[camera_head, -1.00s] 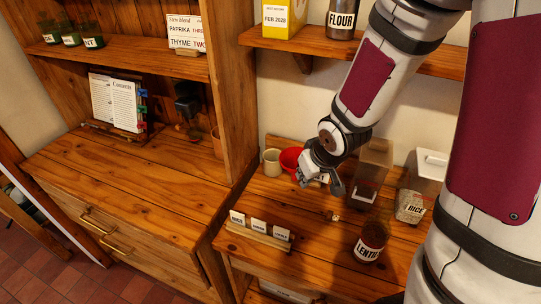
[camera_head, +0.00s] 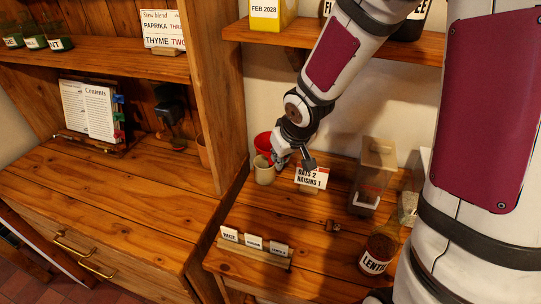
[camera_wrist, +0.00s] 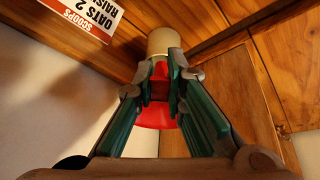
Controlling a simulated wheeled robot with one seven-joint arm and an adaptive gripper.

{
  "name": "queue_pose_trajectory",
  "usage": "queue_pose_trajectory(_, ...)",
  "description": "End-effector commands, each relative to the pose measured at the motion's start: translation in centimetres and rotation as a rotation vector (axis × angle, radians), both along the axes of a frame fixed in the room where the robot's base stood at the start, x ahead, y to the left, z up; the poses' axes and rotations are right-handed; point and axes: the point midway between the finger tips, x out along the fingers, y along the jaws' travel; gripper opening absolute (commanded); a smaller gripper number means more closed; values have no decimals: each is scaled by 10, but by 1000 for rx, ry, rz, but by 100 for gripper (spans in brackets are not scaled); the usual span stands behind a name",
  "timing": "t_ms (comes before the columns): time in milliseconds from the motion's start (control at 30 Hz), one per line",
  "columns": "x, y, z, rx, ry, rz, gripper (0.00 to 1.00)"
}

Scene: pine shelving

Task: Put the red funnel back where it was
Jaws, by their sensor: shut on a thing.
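The red funnel (camera_head: 263,142) shows above and behind the cream cup (camera_head: 264,173) in the head view. My gripper (camera_head: 282,160) is just right of both. In the wrist view my gripper (camera_wrist: 160,75) has its green-sided fingers closed on the red funnel (camera_wrist: 154,117), whose wide part flares out below the fingertips in the picture. The cream cup (camera_wrist: 164,41) shows just past the fingertips. The cup hides the funnel's lower part in the head view, so I cannot tell whether funnel and cup touch.
A recipe card (camera_head: 311,178) stands right of my gripper. A clear container (camera_head: 373,176) and a lentil jar (camera_head: 377,254) stand further right. A label rack (camera_head: 254,249) is at the front edge. The upright shelf panel (camera_head: 221,100) is close on the left.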

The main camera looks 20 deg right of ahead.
Motion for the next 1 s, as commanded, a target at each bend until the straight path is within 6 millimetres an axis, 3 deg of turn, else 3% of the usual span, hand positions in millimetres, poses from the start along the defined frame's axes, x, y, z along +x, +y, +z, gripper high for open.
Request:
queue_pose_trajectory(100, 28, 5, -4, 2, 0, 1, 0)
queue_pose_trajectory(300, 56, 9, -6, 1, -1, 1, 0)
queue_pose_trajectory(433, 61, 10, -9, 0, 1, 1, 0)
queue_pose_trajectory(700, 61, 10, -39, 0, 2, 2, 0)
queue_pose_trajectory(1000, 60, 9, -41, 0, -1, 0, 0)
